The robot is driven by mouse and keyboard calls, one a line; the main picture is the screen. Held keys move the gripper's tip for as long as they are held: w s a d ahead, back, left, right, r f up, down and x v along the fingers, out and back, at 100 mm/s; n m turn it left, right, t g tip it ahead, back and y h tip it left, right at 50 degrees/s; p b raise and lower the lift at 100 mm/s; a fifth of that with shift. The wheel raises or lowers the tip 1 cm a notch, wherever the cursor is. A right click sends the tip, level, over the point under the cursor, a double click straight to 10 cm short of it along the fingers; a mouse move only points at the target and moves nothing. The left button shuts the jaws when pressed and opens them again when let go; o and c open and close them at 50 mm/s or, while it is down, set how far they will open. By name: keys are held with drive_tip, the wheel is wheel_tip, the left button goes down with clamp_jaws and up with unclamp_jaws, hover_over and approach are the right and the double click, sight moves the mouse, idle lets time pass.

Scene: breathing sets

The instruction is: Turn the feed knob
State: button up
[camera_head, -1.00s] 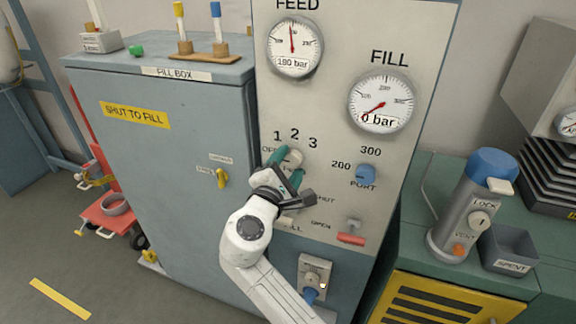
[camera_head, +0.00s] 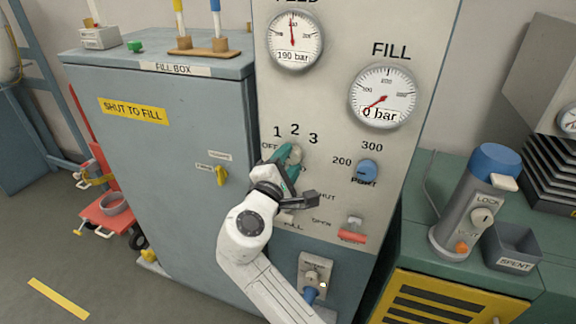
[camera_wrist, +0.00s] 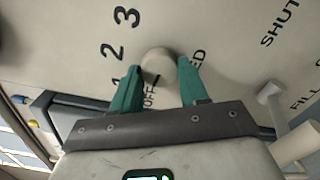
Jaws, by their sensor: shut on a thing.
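The feed knob, a pale round knob (camera_wrist: 158,62), sits on the panel (camera_head: 345,30) below the marks 1, 2 and 3, with OFF and FEED lettering beside it. In the wrist view it is between the green fingers of my gripper (camera_wrist: 160,80), which is shut on it. In the head view my gripper (camera_head: 288,162) is at the knob and hides much of it. The pointer's setting cannot be made out. The FEED gauge (camera_head: 294,42) reads about 190 bar. The FILL gauge (camera_head: 383,95) reads 0 bar.
A blue port knob (camera_head: 368,169) is right of my gripper. A red-ended lever (camera_head: 352,235) is below right. The grey fill box (camera_head: 160,120) with a yellow latch (camera_head: 222,176) stands left. A grey canister (camera_head: 470,215) and spent bin (camera_head: 512,245) stand right.

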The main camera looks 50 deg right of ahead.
drive_tip(key=m+b, duration=0.2)
drive_tip(key=m, duration=0.1)
drive_tip(key=m+b, duration=0.1)
drive_tip(key=b, duration=0.1)
drive_tip(key=shift+f+m, duration=0.25)
drive_tip(key=shift+m, duration=0.05)
drive_tip(key=m+b, duration=0.3)
drive_tip(key=shift+m+b, duration=0.3)
drive_tip(key=m+b, duration=0.5)
drive_tip(key=shift+r+m+b, duration=0.15)
drive_tip(key=shift+m+b, duration=1.05)
drive_tip(key=shift+m, duration=0.2)
drive_tip(key=o, duration=1.1)
drive_tip(key=shift+r, duration=0.15)
drive_tip(key=shift+c, duration=0.2)
drive_tip(key=shift+a, duration=0.1)
